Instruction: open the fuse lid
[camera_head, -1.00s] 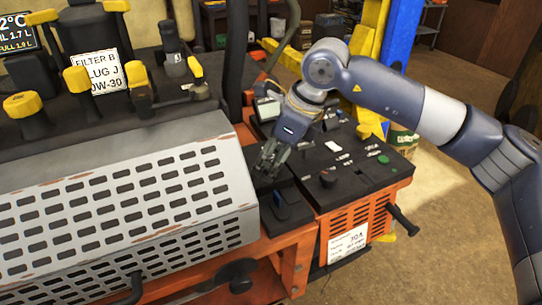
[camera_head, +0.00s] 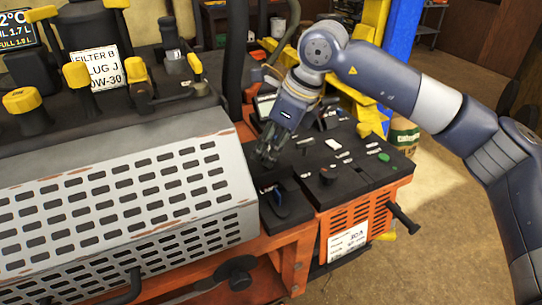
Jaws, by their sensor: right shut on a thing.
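The black control box (camera_head: 355,175) sits at the right of the orange machine. My right gripper (camera_head: 268,160) reaches down to the left part of this box from the upper right. Its fingers are shut on the edge of a black flap, which I take to be the fuse lid (camera_head: 257,174). The fingers partly cover the lid, and black on black makes its exact tilt hard to tell. My left gripper is not in view.
A grey perforated cover (camera_head: 120,210) stands close at the left. A round black knob (camera_head: 327,176) and a green button (camera_head: 384,158) stand on the box. A black handle (camera_head: 403,219) sticks out at its right. A card (camera_head: 347,241) hangs in front.

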